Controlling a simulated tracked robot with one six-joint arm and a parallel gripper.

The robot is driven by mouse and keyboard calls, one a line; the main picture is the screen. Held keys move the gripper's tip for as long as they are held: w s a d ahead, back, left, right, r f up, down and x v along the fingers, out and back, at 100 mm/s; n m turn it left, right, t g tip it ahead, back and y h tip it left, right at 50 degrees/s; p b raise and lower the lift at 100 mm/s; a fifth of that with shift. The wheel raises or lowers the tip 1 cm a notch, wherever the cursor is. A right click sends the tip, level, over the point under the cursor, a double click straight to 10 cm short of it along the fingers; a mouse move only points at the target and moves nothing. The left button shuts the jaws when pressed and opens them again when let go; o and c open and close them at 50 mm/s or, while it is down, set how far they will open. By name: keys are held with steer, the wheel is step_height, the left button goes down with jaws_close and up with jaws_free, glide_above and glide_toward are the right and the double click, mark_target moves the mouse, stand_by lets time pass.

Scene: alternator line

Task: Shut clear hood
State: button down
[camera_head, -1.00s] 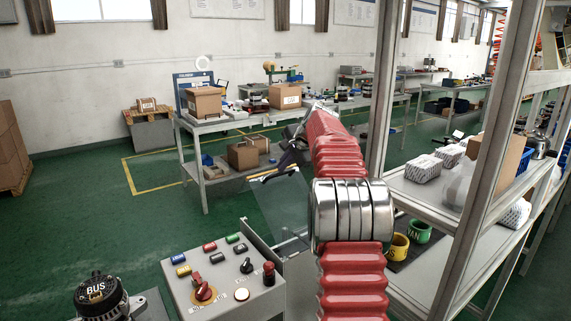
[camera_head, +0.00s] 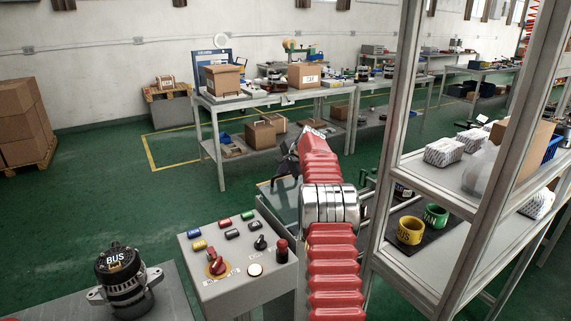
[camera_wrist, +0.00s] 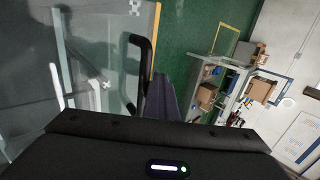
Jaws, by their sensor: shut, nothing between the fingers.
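The clear hood (camera_head: 283,203) is a see-through panel behind the control box. It appears nearly flat, partly hidden by my red-sleeved arm. In the wrist view the hood (camera_wrist: 100,45) fills the left side, with a black bar handle (camera_wrist: 147,62) near its yellowish edge. My gripper (camera_head: 284,168) is at the hood's far side, mostly hidden by the arm. In the wrist view my gripper (camera_wrist: 168,92) is shut and empty, right beside the handle; I cannot tell if they touch.
A grey control box (camera_head: 237,270) with coloured buttons and a red knob stands in front. An alternator marked BUS (camera_head: 125,278) is at left. A shelf post (camera_head: 399,110) rises close to the arm's right. Yellow (camera_head: 410,231) and green (camera_head: 435,216) rings sit on the shelf.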

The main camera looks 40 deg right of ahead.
steer(key=shift+f, duration=0.85)
steer(key=shift+v, duration=0.8)
steer(key=v, duration=1.2)
steer(key=shift+r, duration=0.3)
steer(key=shift+w, duration=0.1)
